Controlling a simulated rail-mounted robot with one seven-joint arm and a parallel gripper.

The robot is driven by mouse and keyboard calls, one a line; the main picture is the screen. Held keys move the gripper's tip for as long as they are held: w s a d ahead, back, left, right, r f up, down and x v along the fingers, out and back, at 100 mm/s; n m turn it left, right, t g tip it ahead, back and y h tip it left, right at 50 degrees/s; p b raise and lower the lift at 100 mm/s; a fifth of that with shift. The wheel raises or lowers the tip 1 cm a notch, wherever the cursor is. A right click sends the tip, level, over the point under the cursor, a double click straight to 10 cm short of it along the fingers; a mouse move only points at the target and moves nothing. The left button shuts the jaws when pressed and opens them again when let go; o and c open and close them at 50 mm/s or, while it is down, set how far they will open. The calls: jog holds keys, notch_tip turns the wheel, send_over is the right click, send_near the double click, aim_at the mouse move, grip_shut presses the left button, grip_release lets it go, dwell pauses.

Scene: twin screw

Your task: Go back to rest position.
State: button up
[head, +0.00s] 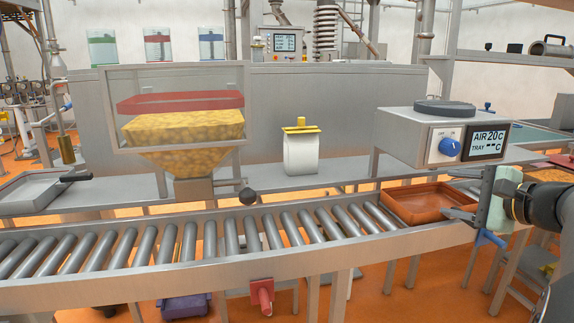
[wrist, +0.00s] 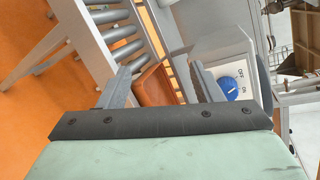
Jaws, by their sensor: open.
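My gripper (head: 461,193) is at the right of the head view, beside the right end of the roller conveyor. Its two fingers point left and are apart, with nothing seen between them. In the wrist view my gripper (wrist: 161,83) shows both fingers spread, with the orange-brown tray beyond them. This tray (head: 415,204) rests at the right end of the conveyor and looks empty; it also shows in the wrist view (wrist: 153,88). In the head view one finger overlaps the tray's right edge; I cannot tell whether they touch.
A grey box with a blue knob (head: 449,147) and display stands behind the tray. The roller conveyor (head: 245,236) is clear to the left. A hopper of yellow pieces (head: 180,130), a white bag (head: 301,153) and a metal tray (head: 35,190) stand further left.

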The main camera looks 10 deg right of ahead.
jog(key=s+a+f+n+g+p, duration=0.1)
jog(key=a+f+n+g+p, duration=0.15)
jog(key=a, duration=0.45)
jog(key=s+a+f+n+g+y+p, duration=0.1)
jog(key=a+n+g+p, duration=0.15)
jog(key=a, duration=0.35)
jog(key=s+a+f+n+g+p, duration=0.2)
jog(key=a+g, duration=0.1)
jog(key=a, duration=0.4)
jog(key=s+a+f+n+g+h+p, duration=0.2)
jog(key=s+a+n+p, duration=0.2)
jog(key=s+n, duration=0.2)
jog(key=s+a+f+n+g+h+p, duration=0.3)
jog(key=s+n, duration=0.3)
jog(key=s, duration=0.3)
jog(key=shift+a+g+p, duration=0.3)
jog(key=shift+a+p, duration=0.05)
jog(key=shift+p, duration=0.4)
jog(key=shift+w+r, duration=0.1)
